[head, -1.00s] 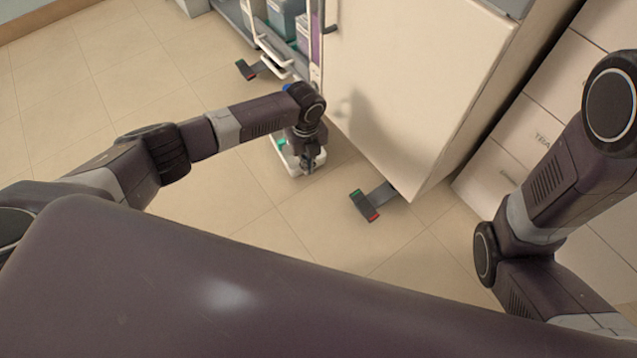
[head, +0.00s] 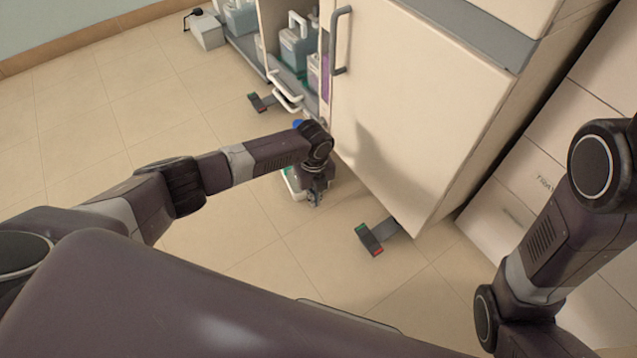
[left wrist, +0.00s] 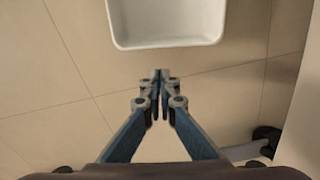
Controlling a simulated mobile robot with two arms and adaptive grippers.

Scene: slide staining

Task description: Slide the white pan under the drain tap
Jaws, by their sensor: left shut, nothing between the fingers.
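The white pan (left wrist: 166,43) lies on the floor. Its near rim and part of its inside fill the top middle of the left wrist view. In the head view the white pan (head: 290,187) is mostly hidden behind my left gripper (head: 315,198). My left gripper (left wrist: 161,78) is shut and empty, low over the floor, with its tips just short of the pan's near rim and apart from it in the picture. A small blue part (head: 297,123) shows behind my left arm by the cabinet edge; I cannot tell if it is the drain tap. My right gripper is out of view.
A cream cabinet (head: 420,100) stands right of the pan. A foot pedal (head: 371,239) sticks out under it, and another pedal (head: 262,102) lies farther back. Open shelves with containers (head: 297,50) are behind. The tiled floor at left is free.

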